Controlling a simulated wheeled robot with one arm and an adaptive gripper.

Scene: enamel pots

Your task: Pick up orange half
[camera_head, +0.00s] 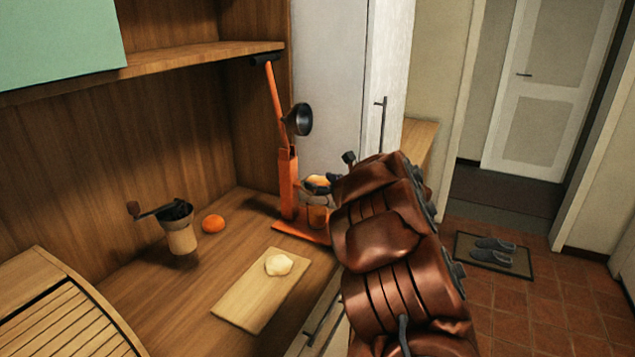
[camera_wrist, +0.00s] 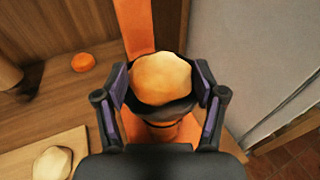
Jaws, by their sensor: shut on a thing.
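A pale orange half (camera_wrist: 160,78) sits between the two fingers of my gripper (camera_wrist: 163,92) in the wrist view. The gripper is shut on it. In the head view my gripper (camera_head: 320,184) is at the orange press (camera_head: 287,185), with the held half (camera_head: 317,180) partly hidden by the fingers. A dark cup (camera_wrist: 165,108) of the press shows just under the half; I cannot tell whether the half touches it. Another pale, rounded piece, apparently a second half (camera_head: 279,264), lies on the cutting board (camera_head: 240,305).
A small orange fruit (camera_head: 213,223) lies beside a hand grinder (camera_head: 180,232) at the back. A glass (camera_head: 317,216) stands on the press base below the gripper. A slatted wooden box (camera_head: 60,325) is front left. A shelf (camera_head: 180,60) overhangs the counter.

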